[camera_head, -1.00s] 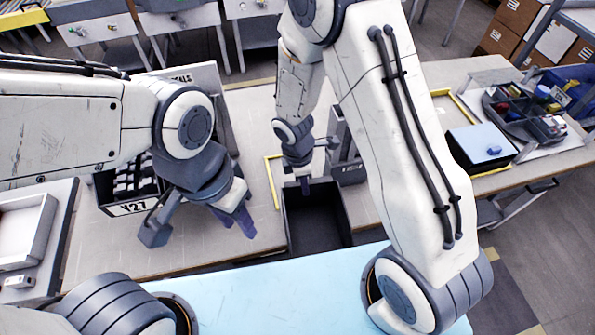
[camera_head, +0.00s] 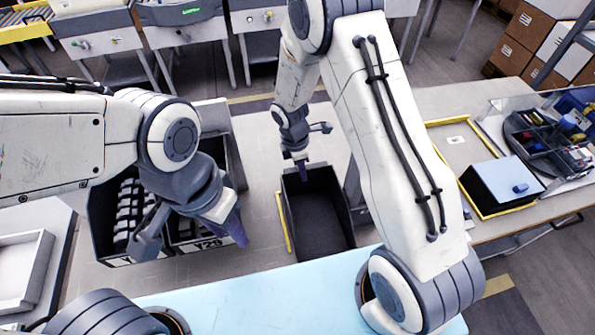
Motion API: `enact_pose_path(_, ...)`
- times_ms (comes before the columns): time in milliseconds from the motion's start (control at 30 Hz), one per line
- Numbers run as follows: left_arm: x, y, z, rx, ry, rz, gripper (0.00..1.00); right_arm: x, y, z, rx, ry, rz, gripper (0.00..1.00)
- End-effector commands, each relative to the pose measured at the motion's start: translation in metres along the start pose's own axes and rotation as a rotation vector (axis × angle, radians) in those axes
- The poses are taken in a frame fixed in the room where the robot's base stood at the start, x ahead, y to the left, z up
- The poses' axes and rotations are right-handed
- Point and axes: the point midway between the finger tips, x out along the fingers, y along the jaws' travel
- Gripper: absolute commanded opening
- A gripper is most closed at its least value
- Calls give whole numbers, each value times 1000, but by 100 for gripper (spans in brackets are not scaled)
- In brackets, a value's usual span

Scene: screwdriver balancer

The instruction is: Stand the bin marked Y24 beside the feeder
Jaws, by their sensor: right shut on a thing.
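An open, empty black bin (camera_head: 321,222) stands in the middle of the bench; no marking on it can be read from here, so I cannot confirm that it is Y24. My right gripper (camera_head: 301,171) is at its far rim, shut on it. A grey upright part (camera_head: 352,190), possibly the feeder, shows just right of the bin, mostly hidden by my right arm. My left gripper (camera_head: 192,240) is open and empty, above dark bins at the left. A yellow strip (camera_head: 284,222) runs along the bin's left side.
A filled bin (camera_head: 128,205) and a bin with a partly hidden label (camera_head: 207,243) stand at the left. A blue-lidded box (camera_head: 502,183) lies inside a yellow outline at the right, near a sorting tray (camera_head: 545,140). The bench beyond the black bin is clear.

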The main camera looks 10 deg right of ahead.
Motion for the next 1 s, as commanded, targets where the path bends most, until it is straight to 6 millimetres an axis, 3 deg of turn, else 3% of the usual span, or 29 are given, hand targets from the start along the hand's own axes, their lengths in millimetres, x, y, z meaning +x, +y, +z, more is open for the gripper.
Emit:
enact_pose_path(300, 36, -3, 2, 2, 0, 0, 40, 36, 0, -5, 0, 0, 0, 0)
enact_pose_path(667, 35, -3, 2, 2, 0, 0, 40, 36, 0, -4, 1, 0, -1, 0)
enact_pose_path(700, 36, -3, 2, 2, 0, 0, 40, 37, 0, -4, 2, 0, -1, 28)
enact_pose_path(767, 35, -2, 2, 2, 0, 0, 40, 36, 0, -4, 2, 0, 0, 51)
enact_pose_path(1000, 35, -2, 2, 2, 0, 0, 40, 36, 0, -4, 2, 0, -1, 55)
